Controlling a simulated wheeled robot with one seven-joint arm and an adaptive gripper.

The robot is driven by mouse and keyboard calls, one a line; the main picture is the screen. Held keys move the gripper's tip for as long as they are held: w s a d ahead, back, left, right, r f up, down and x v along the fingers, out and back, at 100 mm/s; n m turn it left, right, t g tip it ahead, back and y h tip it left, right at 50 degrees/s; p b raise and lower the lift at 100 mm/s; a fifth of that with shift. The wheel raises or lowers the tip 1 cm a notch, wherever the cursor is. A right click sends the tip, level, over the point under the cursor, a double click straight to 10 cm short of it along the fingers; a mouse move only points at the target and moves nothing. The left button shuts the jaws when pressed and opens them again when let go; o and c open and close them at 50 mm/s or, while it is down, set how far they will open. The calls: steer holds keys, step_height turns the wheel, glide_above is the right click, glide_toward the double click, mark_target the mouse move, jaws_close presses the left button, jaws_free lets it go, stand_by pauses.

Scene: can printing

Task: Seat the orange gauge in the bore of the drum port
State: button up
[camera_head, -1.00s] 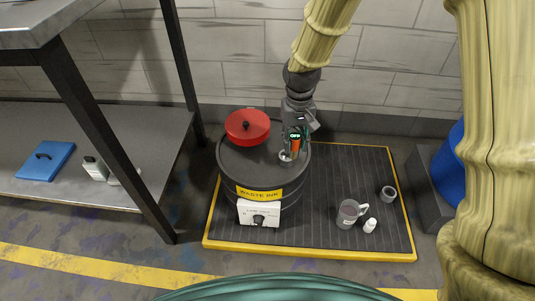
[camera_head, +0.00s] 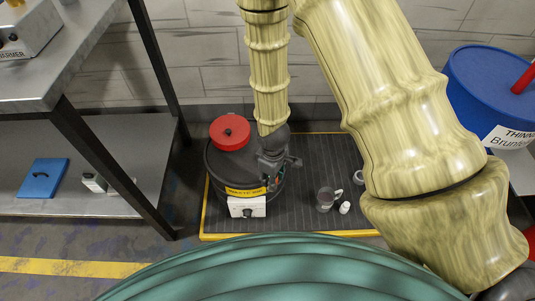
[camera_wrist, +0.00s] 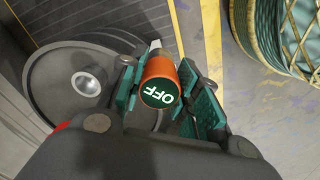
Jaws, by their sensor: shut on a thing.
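My gripper (camera_head: 281,166) is shut on the orange gauge (camera_wrist: 159,68). In the wrist view the gauge's green face reading OFF points at the camera, between the teal finger pads, with a pale tip beyond. The black waste-ink drum (camera_head: 213,165) stands on the mat; my gripper is at its front right side in the head view. In the wrist view a round silver fitting (camera_wrist: 86,85) shows on a dark round surface, left of and apart from the gauge; I cannot tell for certain that it is the port.
A red lidded vessel (camera_head: 230,132) sits on the drum's top. A mug (camera_head: 325,200) and a small white bottle (camera_head: 345,208) stand on the ribbed mat (camera_head: 312,162) to the right. A steel bench (camera_head: 90,130) is left, a blue drum (camera_head: 490,85) right.

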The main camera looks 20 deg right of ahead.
steer(key=shift+s+a+n, duration=0.1)
steer(key=shift+s+n, duration=0.2)
steer(key=shift+s, duration=0.1)
steer(key=shift+w+d+f+b, duration=0.5)
steer(key=shift+w+f, duration=0.35)
steer(key=shift+w, duration=1.7)
steer(key=shift+w+d+f+b, duration=0.5)
steer(key=shift+w+f, duration=0.3)
steer(key=shift+w, duration=1.8)
steer(key=shift+w+d+f+b, duration=0.5)
steer(key=shift+w+f, duration=0.35)
steer(key=shift+w, duration=1.7)
steer(key=shift+f, duration=0.15)
steer(key=o, duration=1.1)
